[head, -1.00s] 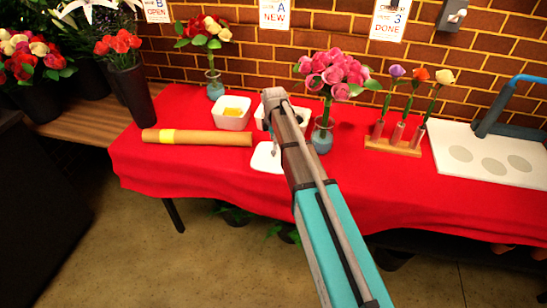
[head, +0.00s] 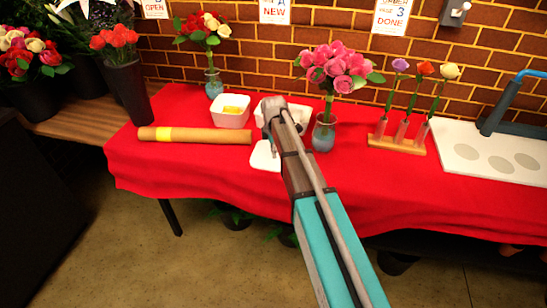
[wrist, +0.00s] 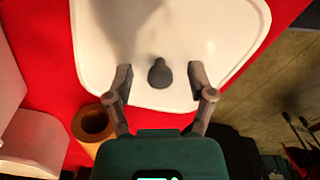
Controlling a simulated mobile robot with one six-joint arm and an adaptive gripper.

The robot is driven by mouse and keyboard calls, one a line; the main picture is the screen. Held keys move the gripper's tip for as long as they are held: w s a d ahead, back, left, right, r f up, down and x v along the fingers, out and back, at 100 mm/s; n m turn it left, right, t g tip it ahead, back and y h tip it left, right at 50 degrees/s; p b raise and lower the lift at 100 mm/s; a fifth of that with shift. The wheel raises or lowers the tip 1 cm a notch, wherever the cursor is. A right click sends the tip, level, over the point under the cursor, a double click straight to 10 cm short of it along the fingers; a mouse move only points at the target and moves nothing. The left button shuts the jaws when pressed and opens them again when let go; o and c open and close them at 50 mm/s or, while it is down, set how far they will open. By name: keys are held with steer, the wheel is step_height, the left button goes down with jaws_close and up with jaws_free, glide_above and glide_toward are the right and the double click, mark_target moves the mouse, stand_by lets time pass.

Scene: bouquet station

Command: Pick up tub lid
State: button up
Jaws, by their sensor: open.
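The tub lid (head: 263,158) is white, flat and has rounded corners. It lies on the red table near the front edge, partly hidden by my arm in the head view. In the wrist view the lid (wrist: 185,30) fills the top middle, with a dark grey knob (wrist: 160,74) on it. My gripper (wrist: 161,80) is open over the lid, one finger on each side of the knob, with a gap on both sides. It holds nothing. How far the fingertips are above the lid is hard to tell.
A brown roll (head: 205,136) with a yellow band lies left of the lid. A white tub (head: 231,112) with yellow contents and another white tub (head: 300,116) stand behind. A vase of pink flowers (head: 324,134) and a wooden tube rack (head: 396,145) stand to the right.

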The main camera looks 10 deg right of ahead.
stand_by(0.5)
jaws_close()
